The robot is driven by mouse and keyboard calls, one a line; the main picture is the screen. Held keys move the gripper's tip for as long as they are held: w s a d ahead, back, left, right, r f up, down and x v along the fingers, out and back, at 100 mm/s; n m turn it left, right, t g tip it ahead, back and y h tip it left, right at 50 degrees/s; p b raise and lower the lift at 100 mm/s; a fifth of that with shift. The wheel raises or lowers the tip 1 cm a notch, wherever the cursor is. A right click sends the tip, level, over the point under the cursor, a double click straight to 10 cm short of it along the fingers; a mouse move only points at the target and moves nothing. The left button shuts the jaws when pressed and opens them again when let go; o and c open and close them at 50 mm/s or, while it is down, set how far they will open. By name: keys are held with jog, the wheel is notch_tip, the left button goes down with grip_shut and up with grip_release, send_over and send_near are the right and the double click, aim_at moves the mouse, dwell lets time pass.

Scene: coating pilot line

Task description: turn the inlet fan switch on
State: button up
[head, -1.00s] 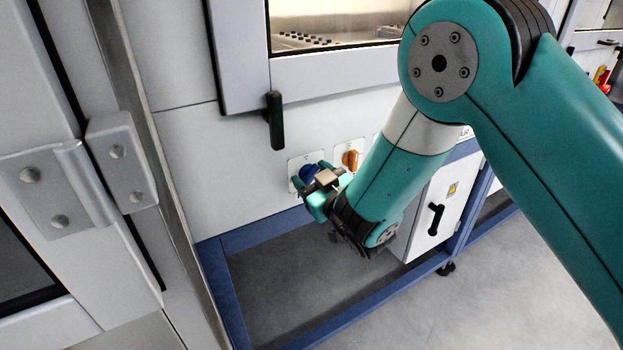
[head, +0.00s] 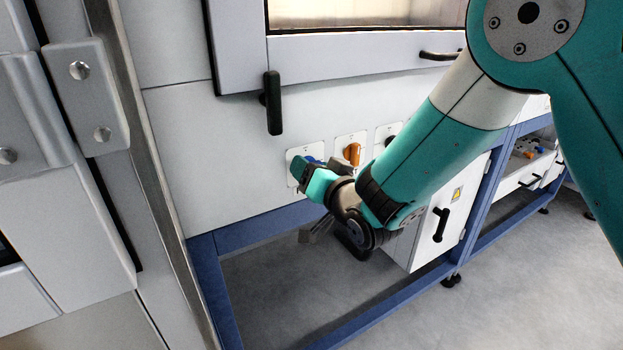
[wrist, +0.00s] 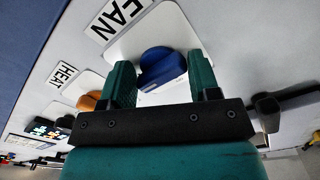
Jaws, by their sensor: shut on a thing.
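The inlet fan switch is a blue knob (wrist: 160,70) on a white plate, with a label (wrist: 118,14) reading "FAN" beside it in the wrist view. My gripper (wrist: 161,80) has one teal finger on each side of the knob and is shut on it. The knob looks turned at an angle to its plate. In the head view the knob (head: 314,159) is mostly hidden behind my gripper (head: 318,170), which is at the panel.
An orange knob (head: 351,153) labelled "HEAT" is just right of the fan switch, with a dark knob (head: 389,141) beyond it. A black handle (head: 272,103) hangs above left. A blue frame rail (head: 262,228) runs below the panel.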

jog(key=o, duration=1.1)
jog(key=shift+o, duration=0.2)
jog(key=b+v, duration=0.3)
jog(key=v, duration=0.3)
jog(key=shift+b, duration=0.3)
jog(key=s+d+r+n+g+h+p, duration=0.1)
jog(key=s+d+r+n+g+p, duration=0.1)
jog(key=s, duration=0.6)
jog(key=s+d+r+n+g+h+p, duration=0.2)
jog(key=s+d+r+g+p, duration=0.3)
jog(key=s+g, duration=0.3)
jog(key=s+d+r+n+g+h+p, duration=0.2)
jog(key=s+d+r+g+p, duration=0.1)
jog(key=s, duration=0.7)
jog(key=shift+s+d+r+g, duration=0.2)
jog(key=shift+d+r+g, duration=0.45)
jog(key=shift+d+g, duration=0.45)
